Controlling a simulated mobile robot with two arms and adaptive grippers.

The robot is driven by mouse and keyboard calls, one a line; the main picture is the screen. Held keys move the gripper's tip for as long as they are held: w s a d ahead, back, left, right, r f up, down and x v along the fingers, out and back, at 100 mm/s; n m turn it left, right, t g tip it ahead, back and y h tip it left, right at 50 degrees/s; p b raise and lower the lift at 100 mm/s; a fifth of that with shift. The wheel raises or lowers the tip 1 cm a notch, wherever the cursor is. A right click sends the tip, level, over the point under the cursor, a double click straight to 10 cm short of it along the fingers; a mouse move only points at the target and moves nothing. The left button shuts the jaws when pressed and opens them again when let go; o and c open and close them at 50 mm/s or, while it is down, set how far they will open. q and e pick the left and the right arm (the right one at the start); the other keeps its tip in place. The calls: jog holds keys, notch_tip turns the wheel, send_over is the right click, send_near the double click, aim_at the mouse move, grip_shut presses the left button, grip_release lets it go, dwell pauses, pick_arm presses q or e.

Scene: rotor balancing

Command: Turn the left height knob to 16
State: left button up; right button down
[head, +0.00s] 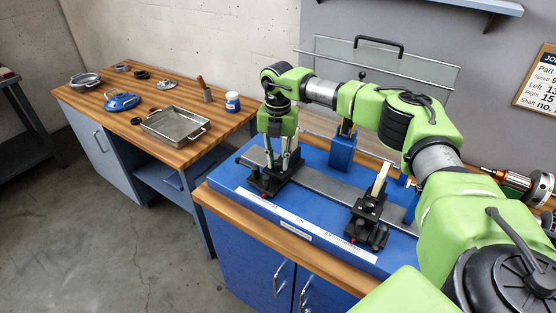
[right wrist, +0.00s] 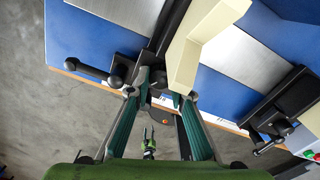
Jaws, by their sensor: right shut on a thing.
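The blue balancing machine (head: 315,224) stands on the wooden bench with two black supports on its grey rail. My right gripper (head: 277,163) points down at the left support (head: 268,184). In the right wrist view my right gripper (right wrist: 162,88) has its two fingers closed in on a small dark part beside the cream-coloured upright (right wrist: 200,45). This part appears to be the left height knob, mostly hidden by the fingers. Its scale reading cannot be made out. The right support (head: 367,218) stands apart on the rail, untouched.
A clear guard with a black handle (head: 378,44) stands behind the machine. A rotor with an orange part (head: 512,183) lies at the right. A job card (head: 540,82) hangs on the wall. The left bench holds a metal tray (head: 174,126) and a blue-and-white jar (head: 232,102).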

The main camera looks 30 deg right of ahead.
aim_at(278, 162)
jog(key=shift+r, duration=0.1)
jog(key=c, duration=1.8)
grip_release()
notch_tip(278, 162, up, 12)
